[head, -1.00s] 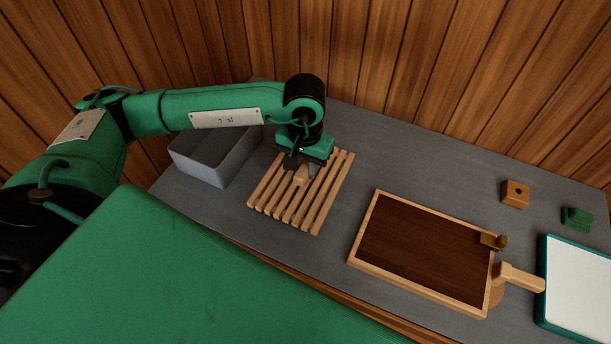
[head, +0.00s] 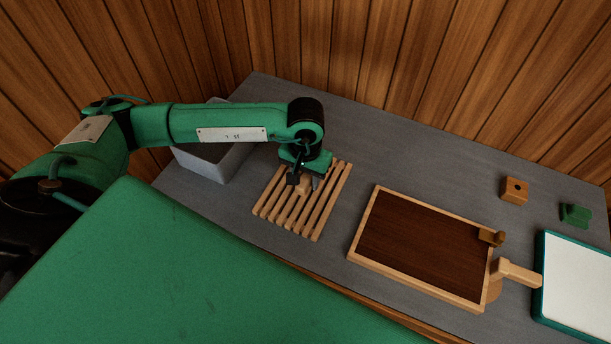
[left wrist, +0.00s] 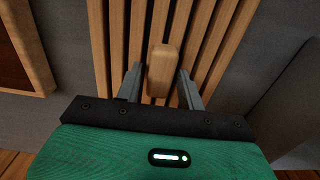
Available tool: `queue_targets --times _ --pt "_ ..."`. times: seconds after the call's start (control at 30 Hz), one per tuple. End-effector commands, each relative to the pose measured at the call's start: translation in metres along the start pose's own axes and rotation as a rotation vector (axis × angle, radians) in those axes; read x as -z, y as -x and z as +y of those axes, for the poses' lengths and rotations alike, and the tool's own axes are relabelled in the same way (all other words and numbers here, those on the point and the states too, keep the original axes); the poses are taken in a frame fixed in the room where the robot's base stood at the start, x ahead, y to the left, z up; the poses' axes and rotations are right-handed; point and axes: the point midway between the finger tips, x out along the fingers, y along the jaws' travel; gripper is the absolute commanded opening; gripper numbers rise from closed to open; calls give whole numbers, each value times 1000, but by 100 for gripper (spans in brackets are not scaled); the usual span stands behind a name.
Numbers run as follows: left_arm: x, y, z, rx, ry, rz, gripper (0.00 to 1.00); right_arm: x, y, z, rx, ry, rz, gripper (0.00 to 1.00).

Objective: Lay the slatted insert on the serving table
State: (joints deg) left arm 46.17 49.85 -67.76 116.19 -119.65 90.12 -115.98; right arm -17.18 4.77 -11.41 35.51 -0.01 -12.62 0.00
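The slatted insert (head: 325,213), light wooden bars with a block handle on top, appears to lie flat on the grey tabletop (head: 345,130), which I take to be the serving table. My left gripper (head: 305,184) is over the insert with its fingers on either side of the handle. In the left wrist view the handle (left wrist: 160,70) stands between the open fingertips (left wrist: 159,74), with a gap on each side. The gripper hides part of the insert's far side. My right gripper is not in view.
A grey open bin (head: 222,165) stands left of the insert, partly behind my left arm. A wooden-framed dark tray (head: 425,245) lies to the right. Beyond are an orange block (head: 514,190), a green piece (head: 575,215) and a white board (head: 580,285).

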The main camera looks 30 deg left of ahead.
Motion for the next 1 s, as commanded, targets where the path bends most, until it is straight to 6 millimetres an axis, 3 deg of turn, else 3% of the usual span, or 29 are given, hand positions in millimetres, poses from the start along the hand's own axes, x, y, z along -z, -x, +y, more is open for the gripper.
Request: queue_targets --times 0.47,0.8,1.0 --pt "1 8 0 -1 0 3 47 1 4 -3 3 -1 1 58" --pt "2 78 0 0 0 6 47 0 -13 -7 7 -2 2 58" --pt "1 111 0 0 1 3 47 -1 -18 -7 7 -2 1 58"
